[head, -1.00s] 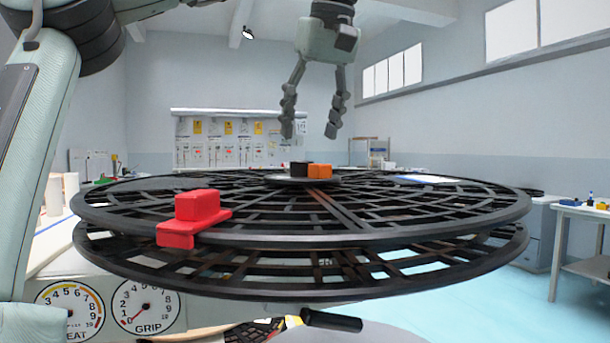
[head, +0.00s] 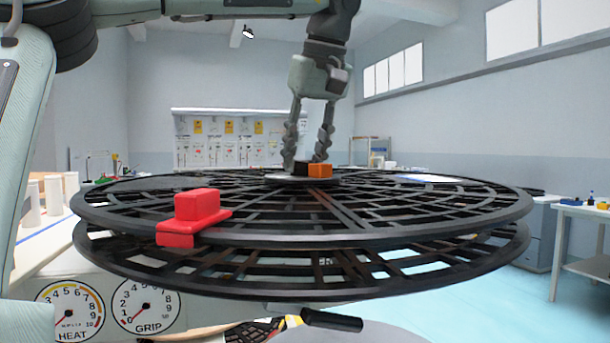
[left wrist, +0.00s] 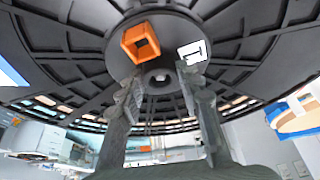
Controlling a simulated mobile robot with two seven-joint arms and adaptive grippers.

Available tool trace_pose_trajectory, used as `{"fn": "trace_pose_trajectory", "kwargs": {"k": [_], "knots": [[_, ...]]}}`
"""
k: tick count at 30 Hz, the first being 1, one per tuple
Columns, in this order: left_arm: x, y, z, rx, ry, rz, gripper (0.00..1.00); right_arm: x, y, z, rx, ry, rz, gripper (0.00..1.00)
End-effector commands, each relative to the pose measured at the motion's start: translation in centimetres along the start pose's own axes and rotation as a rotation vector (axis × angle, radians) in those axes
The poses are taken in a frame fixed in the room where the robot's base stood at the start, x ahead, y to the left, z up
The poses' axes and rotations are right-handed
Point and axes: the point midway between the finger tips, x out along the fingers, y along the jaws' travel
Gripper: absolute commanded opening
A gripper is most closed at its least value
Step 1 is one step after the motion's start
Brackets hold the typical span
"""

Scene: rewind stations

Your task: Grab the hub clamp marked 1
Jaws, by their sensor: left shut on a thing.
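A black hub clamp (head: 302,167) sits at the centre of the large black reel (head: 400,205), next to an orange clamp (head: 320,170). My left gripper (head: 305,164) reaches down from above with its fingers around the black clamp and is shut on it. In the left wrist view, the fingers (left wrist: 160,80) come up close to the hub. My right gripper is out of view.
A red clamp (head: 197,210) sits on the reel's near left rim. Two dials, HEAT (head: 70,310) and GRIP (head: 147,304), are below at left. A table with small items (head: 585,210) stands at the right.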

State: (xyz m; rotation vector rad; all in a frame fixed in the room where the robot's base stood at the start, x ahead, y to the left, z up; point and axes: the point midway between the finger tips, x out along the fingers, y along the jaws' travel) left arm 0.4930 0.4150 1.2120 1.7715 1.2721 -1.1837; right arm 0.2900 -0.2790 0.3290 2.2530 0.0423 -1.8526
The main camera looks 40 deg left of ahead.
Motion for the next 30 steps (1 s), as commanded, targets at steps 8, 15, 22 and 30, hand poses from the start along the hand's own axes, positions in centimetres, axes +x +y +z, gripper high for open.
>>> {"fn": "trace_pose_trajectory", "kwargs": {"k": [8,15,22,30], "knots": [[-0.1,0.0,0.0,-0.001,0.001,0.001,0.0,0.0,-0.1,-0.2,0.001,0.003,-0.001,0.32],[-0.3,0.0,-0.1,-0.001,0.001,0.002,0.0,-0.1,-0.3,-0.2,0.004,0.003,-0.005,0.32],[-2.3,0.1,-0.9,-0.002,0.001,0.004,0.0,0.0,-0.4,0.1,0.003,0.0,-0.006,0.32],[-5.9,-3.6,-2.4,-0.002,0.002,0.005,0.0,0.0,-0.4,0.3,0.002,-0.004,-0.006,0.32]]}}
